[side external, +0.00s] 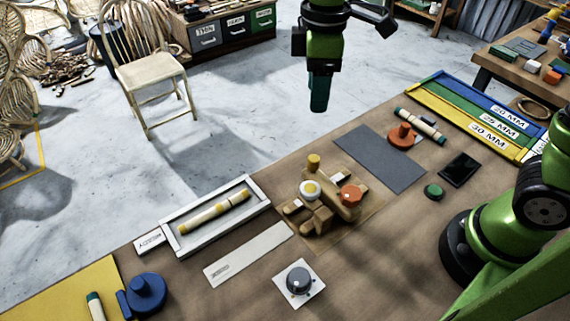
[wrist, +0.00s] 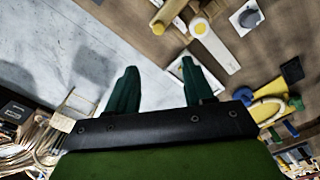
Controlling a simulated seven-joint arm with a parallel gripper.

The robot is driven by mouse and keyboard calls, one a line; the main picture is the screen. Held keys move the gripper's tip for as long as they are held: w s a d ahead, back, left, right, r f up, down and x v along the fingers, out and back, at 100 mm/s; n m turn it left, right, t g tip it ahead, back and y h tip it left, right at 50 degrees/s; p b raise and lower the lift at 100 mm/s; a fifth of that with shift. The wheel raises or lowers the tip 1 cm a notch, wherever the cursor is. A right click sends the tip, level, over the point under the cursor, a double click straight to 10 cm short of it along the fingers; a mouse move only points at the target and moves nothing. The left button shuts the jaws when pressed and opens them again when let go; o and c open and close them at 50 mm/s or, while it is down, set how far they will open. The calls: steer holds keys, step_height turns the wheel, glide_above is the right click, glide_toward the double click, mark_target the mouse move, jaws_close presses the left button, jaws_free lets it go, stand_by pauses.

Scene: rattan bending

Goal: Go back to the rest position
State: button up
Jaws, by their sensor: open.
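My gripper (side external: 319,95) hangs high at the top centre of the side external view, beyond the workbench edge and over the grey floor. It is apart from everything on the bench. In the wrist view its two dark green fingers (wrist: 162,90) stand well apart with nothing between them. The wooden bending jig (side external: 325,200) sits on the bench with a white-and-yellow roller and an orange knob. A rattan piece with yellow bands (side external: 215,211) lies in the white tray (side external: 178,252) left of the jig.
A blue holder (side external: 146,293) stands at the front left. A grey dial (side external: 298,280), a dark grey mat (side external: 379,157), an orange holder (side external: 401,136), a green button (side external: 433,191) and labelled coloured strips (side external: 470,117) are on the bench. A chair (side external: 145,75) stands on the floor. Space around my gripper looks clear.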

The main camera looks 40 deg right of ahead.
steer(key=s+d+r+m+t+y, duration=0.1)
steer(key=s+d+m+t+y, duration=0.1)
steer(key=s+d+m+t, duration=0.5)
steer(key=shift+s+d+r+m, duration=0.15)
steer(key=shift+s+d+m, duration=2.25)
steer(key=shift+m, duration=1.3)
steer(key=shift+w+d, duration=0.25)
steer(key=shift+w, duration=0.05)
